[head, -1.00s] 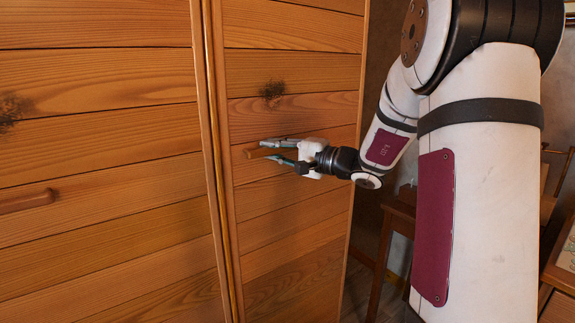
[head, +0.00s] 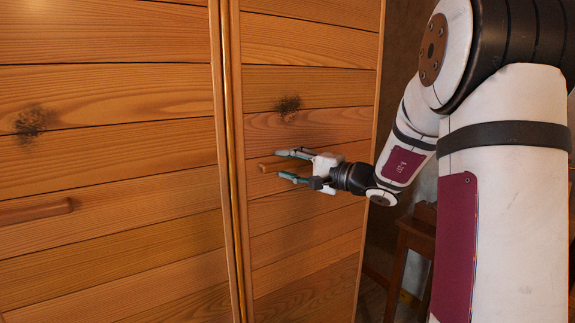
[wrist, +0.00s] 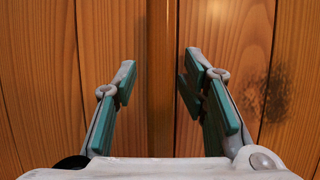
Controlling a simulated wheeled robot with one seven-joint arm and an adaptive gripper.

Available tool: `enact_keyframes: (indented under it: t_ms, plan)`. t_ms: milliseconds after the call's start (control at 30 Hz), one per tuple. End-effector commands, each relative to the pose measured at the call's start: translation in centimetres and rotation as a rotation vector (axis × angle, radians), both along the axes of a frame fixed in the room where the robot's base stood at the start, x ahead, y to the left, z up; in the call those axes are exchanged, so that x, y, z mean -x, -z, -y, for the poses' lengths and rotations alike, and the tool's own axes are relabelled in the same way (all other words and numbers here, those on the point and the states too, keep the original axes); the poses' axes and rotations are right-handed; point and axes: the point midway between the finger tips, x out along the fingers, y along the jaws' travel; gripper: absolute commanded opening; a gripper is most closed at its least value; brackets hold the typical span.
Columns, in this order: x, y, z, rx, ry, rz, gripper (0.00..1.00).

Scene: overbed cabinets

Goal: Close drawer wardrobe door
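The wardrobe has two tall plank doors, the left door (head: 110,130) and the right door (head: 310,220), meeting at a narrow vertical seam. They look nearly flush; I cannot tell whether the right one is fully shut. A short wooden handle (head: 267,166) sits on the right door near the seam. My gripper (head: 279,163) is open at this handle, one finger above it and one below, in the head view. In the wrist view the open fingers (wrist: 155,85) stand apart before the planks, with a darker wooden strip between them. Contact cannot be told.
The left door has its own wooden handle (head: 36,212). A dark knot (head: 287,104) marks the right door above my gripper. A wooden chair or table (head: 412,240) stands to the right, partly behind my arm.

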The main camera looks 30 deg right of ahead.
Motion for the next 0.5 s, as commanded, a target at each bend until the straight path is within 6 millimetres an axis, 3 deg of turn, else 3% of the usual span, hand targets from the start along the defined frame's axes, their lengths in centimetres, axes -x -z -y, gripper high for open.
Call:
enact_keyframes:
  t_ms: [500]
  plan:
    - [8.5,0.0,3.8,0.000,0.003,0.000,0.38]
